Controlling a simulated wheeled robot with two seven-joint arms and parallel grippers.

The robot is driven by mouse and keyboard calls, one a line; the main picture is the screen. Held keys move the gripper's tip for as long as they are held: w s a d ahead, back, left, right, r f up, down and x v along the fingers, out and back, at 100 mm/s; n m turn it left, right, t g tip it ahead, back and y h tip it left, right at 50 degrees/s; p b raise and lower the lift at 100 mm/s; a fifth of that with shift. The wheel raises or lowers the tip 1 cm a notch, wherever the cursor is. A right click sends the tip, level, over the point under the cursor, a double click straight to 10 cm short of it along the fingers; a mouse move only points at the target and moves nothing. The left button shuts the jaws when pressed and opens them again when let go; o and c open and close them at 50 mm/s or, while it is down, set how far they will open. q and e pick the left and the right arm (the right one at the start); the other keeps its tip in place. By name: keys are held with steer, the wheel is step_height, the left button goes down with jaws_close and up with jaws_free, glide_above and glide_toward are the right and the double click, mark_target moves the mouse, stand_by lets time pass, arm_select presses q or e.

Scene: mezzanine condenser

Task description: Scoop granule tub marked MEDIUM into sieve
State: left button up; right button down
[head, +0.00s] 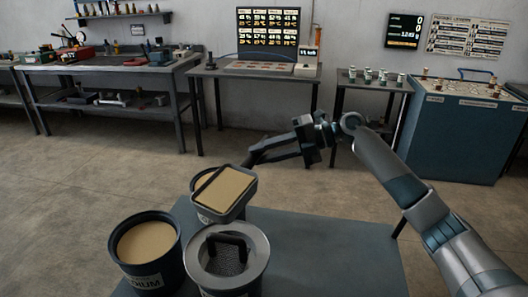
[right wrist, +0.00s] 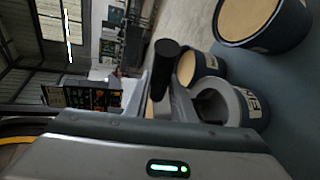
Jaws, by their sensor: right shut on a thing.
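A dark round tub (head: 118,259) labelled MEDIUM and filled with tan granules stands at the table's left front. Beside it on the right is the sieve (head: 204,251), a wide grey ring with dark mesh and a black handle, on a dark container. Behind them is another tan-filled tub (head: 202,184). A dark-rimmed rectangular scoop (head: 232,186) with tan content overlaps this tub from above; I cannot tell whether they touch. My right gripper (head: 278,150) is shut, apparently on the scoop's handle, right of and behind the tubs. A black handle (right wrist: 165,62) shows in the right wrist view. My left gripper is out of view.
The blue-grey table (head: 330,255) is clear on its right. Workbenches (head: 105,66) and a blue cabinet (head: 450,140) stand along the back wall, beyond open floor. In the right wrist view, a tub label (right wrist: 256,104) begins with FIN.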

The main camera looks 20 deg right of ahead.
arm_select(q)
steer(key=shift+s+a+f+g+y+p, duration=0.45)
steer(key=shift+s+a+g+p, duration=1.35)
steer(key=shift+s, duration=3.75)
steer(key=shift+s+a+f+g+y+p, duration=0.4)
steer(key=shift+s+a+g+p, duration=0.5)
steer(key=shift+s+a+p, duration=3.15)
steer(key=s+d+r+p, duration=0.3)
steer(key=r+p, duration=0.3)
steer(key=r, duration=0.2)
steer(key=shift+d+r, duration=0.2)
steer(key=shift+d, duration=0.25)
arm_select(e)
steer(key=s+a+r+n+t+h, duration=0.3)
steer(key=s+a+r+n+h, duration=0.3)
steer(key=a+r, duration=0.4)
steer(key=shift+s+a+r+n+h, duration=0.3)
steer(key=shift+s+a+r+h, duration=0.15)
steer(key=shift+s, duration=0.6)
